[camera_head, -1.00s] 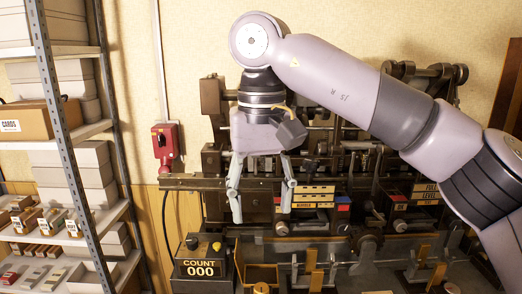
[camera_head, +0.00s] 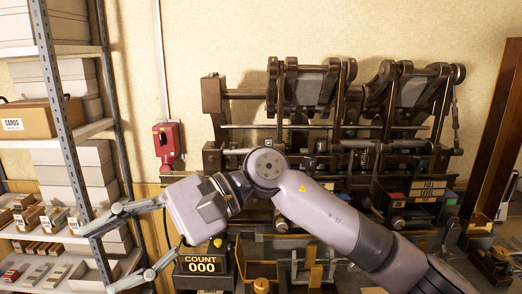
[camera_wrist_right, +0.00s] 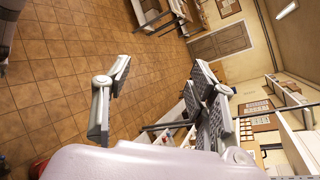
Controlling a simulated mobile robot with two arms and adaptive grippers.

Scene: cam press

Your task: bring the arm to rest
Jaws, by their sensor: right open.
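My right arm comes in from the lower right in the head view and reaches left across the front of the machine. My right gripper (camera_head: 103,258) is open and empty, with its fingers spread toward the left, in front of the shelf rack. In the right wrist view the two fingers of the right gripper (camera_wrist_right: 158,108) stand wide apart with nothing between them. The cam press (camera_head: 330,120) stands behind the arm, its lower front partly hidden by it. My left gripper is not in view.
A metal shelf rack (camera_head: 67,110) with boxes stands at the left. A counter box (camera_head: 202,266) reading 000 sits below the gripper's wrist. A red switch box (camera_head: 167,143) is on the wall. Tiled floor (camera_wrist_right: 60,100) shows clear in the wrist view.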

